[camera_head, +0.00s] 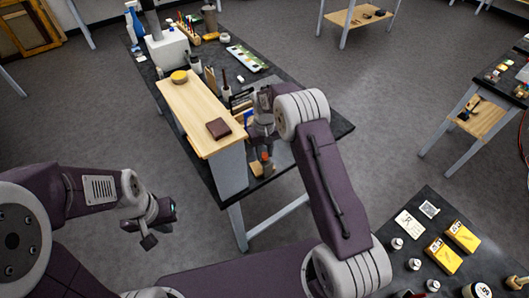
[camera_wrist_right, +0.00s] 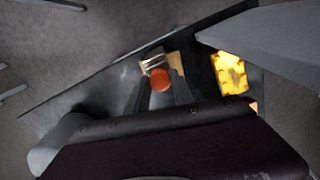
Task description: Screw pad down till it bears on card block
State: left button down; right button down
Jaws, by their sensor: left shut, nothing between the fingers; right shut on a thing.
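My right gripper (camera_head: 265,154) reaches down at the near end of the dark workbench and is shut on an orange-red knob (camera_head: 266,165). In the right wrist view the round knob (camera_wrist_right: 160,79) shows at the tips of the dark fingers. Beside it are a silvery metal part (camera_wrist_right: 152,63) and a tan piece (camera_wrist_right: 175,63); a tan block (camera_head: 257,171) also shows under the gripper in the head view. I cannot make out the pad or its contact with the card block. My left gripper (camera_head: 160,226) is shut and empty, over the floor left of the bench.
A raised wooden shelf (camera_head: 188,98) beside the right gripper carries a dark brown block (camera_head: 218,128) and a yellow round item (camera_head: 179,76). Tools and a paint tray (camera_head: 246,58) lie farther back. Another dark table (camera_head: 415,270) with yellow boxes stands at lower right.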

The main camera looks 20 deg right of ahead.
aim_at(264, 154)
jog(key=m, duration=0.5)
jog(key=shift+w+r+m, duration=0.2)
jog(key=shift+w+m, duration=0.05)
jog(key=shift+m, duration=0.15)
dwell(0.4)
jog(key=c, duration=1.4)
grip_release()
jog(key=o, duration=0.3)
jog(key=shift+s+f, duration=0.1)
notch_tip(264, 154, up, 9)
jog(key=b, duration=0.2)
